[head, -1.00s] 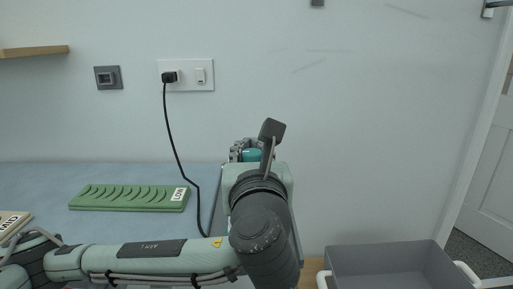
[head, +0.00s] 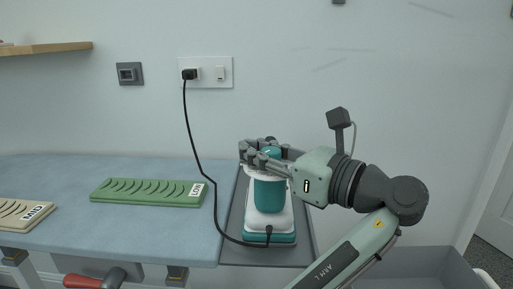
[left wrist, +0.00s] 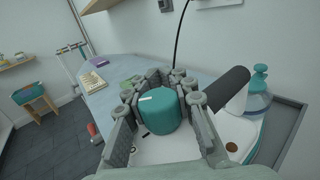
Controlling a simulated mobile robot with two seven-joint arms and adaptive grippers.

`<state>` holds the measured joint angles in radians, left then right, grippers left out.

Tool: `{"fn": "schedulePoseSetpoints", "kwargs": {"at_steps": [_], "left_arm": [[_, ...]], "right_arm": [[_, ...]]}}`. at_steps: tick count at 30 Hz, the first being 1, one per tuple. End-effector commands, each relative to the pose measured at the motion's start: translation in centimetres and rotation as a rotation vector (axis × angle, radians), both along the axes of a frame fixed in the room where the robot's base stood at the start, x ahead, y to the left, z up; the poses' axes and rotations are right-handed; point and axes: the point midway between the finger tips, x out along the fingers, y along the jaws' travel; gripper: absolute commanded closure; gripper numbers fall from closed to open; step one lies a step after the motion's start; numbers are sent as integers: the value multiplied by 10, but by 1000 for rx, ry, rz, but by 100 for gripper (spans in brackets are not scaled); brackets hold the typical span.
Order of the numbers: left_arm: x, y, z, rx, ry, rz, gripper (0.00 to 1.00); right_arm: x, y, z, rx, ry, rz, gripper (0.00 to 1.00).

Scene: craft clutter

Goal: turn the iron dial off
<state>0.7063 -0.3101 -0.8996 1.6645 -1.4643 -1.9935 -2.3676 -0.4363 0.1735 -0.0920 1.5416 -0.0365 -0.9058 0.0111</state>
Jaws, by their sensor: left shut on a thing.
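The iron (head: 268,230), teal and white with a black cord, stands on a grey tray at the right end of the blue table in the head view. Its dial (left wrist: 162,112) is a teal round knob with a white pointer line, seen from above in the left wrist view. My left gripper (head: 265,155) reaches in from the right over the iron's top. Its fingers are shut around the dial, one on each side, as the left wrist view (left wrist: 160,105) shows. The fingers hide most of the dial in the head view. My right gripper is out of view.
A green ridged block marked LOW (head: 150,192) and a beige one marked MID (head: 22,213) lie left of the iron. The cord (head: 197,150) runs up to a wall socket (head: 205,73). A grey bin (head: 425,268) is at the lower right.

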Motion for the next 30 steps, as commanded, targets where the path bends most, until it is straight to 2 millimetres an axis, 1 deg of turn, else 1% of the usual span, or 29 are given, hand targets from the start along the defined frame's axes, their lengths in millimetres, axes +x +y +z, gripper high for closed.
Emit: {"fn": "schedulePoseSetpoints", "kwargs": {"at_steps": [9, 23, 24, 30], "left_arm": [[-3, 2, 1, 2, -4, 98, 100], [-3, 3, 2, 1, -7, 111, 100], [-3, 3, 2, 1, -7, 111, 78], [-3, 3, 2, 0, -5, 112, 54]], "right_arm": [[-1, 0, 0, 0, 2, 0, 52], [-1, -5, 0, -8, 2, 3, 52], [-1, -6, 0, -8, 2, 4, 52], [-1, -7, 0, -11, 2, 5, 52]]}}
